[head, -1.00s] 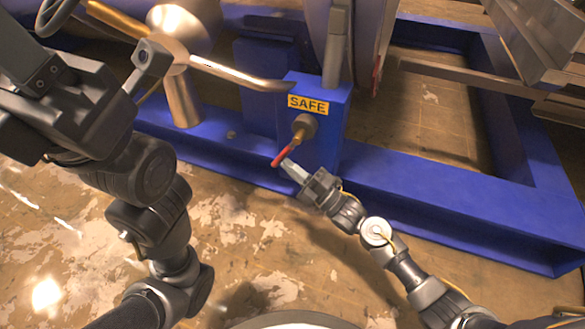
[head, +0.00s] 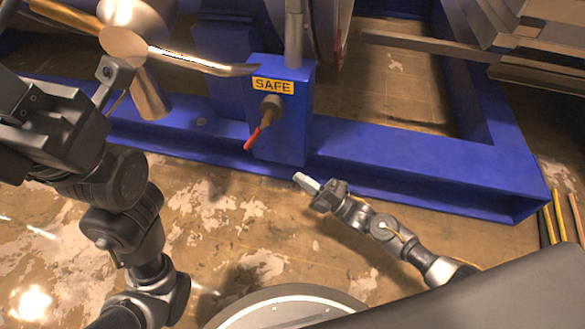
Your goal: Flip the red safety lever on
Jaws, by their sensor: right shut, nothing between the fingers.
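The red safety lever (head: 253,138) is on the front of a blue box below a yellow SAFE label (head: 273,86). Its brass stem comes from a round pivot (head: 271,103), and its red handle points down and to the left. My right gripper (head: 301,178) is shut and empty, below and to the right of the lever, clear of it. My left arm is at the left, raised. Its gripper fingers cannot be made out clearly.
A blue frame beam (head: 400,165) runs across behind my right gripper. A metal handwheel hub with spokes (head: 125,43) stands at the upper left. Several rods (head: 560,215) stand at the right edge. The worn floor (head: 215,215) in front is open.

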